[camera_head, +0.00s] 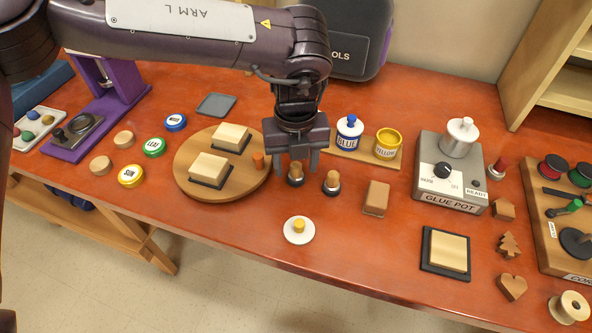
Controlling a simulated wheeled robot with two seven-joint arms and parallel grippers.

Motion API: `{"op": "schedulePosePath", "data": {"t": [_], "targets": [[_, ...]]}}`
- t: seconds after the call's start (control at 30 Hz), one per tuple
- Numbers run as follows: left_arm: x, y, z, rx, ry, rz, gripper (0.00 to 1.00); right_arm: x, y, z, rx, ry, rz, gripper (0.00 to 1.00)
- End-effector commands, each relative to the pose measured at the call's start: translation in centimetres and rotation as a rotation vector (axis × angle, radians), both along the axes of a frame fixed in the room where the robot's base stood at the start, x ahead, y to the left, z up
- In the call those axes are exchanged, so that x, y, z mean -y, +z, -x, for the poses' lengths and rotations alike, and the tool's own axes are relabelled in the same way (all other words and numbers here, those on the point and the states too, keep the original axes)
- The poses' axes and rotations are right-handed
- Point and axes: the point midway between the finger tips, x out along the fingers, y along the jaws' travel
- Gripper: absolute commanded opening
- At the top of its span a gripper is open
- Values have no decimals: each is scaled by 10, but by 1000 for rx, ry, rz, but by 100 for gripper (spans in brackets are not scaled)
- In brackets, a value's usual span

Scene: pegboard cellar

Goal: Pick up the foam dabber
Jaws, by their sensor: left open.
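Two small pieces with tan tops and dark bases, which look like dabbers, stand upright on the red-brown table: a left one (295,174) and a right one (331,183). I cannot tell for sure which is the foam dabber. My left gripper (296,168) comes down from above, open, with its fingers on either side of the left piece. Whether the fingers touch it is not clear. The right piece stands just outside the right finger. My right gripper is not in view.
A round wooden board (222,190) with cream blocks lies left of the gripper. A wooden tray (362,151) with blue and yellow pots stands behind. A white lid with a yellow knob (299,230) lies in front, a brown block (376,198) and glue pot (450,171) to the right.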

Motion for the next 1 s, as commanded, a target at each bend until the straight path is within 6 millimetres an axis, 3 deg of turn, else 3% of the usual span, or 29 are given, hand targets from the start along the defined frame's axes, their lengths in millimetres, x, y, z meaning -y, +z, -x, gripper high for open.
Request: {"op": "schedulePosePath", "data": {"t": [0.1,0.33,0.7,1.0], "targets": [[0,-10,0,-1,1,0,51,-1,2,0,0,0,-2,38],[0,-12,0,0,0,0,51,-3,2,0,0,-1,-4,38],[0,-12,0,0,0,1,4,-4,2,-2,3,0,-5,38],[0,-13,1,-1,0,-1,1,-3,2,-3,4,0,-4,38]]}}
